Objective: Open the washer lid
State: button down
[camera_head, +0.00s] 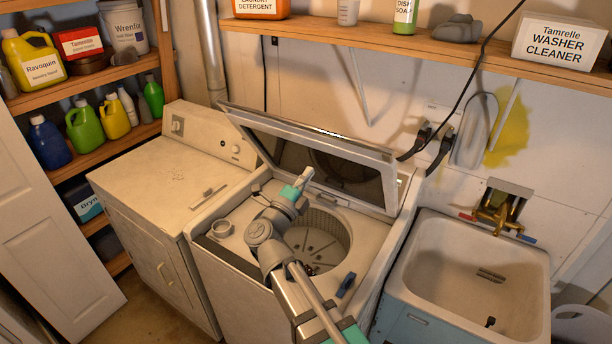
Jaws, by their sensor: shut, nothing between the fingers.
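The washer (210,262) stands in the middle, between the dryer and the sink. Its lid (345,182), a pale frame around a dark glass panel, is raised and tilts back towards the wall. The round opening and perforated drum (325,240) are exposed below it. My gripper (303,177) is in front of the lid's inner face, above the back left of the drum opening. It is shut and empty. I cannot tell whether its tip touches the lid. My arm hides part of the washer top and drum.
A dryer (165,175) stands close on the left, with a small flat item on top. A utility sink (470,275) with a brass faucet (500,207) is on the right. A loaded shelf (370,42) runs above the lid, and a black cord hangs behind it.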

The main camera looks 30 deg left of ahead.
aim_at(333, 137)
jog(key=p+x, duration=0.3)
jog(key=x, duration=0.8)
jog(key=shift+w+r+p, duration=0.15)
jog(key=shift+w+p, duration=0.1)
jog(key=shift+p, duration=0.05)
jog(key=shift+r, duration=0.1)
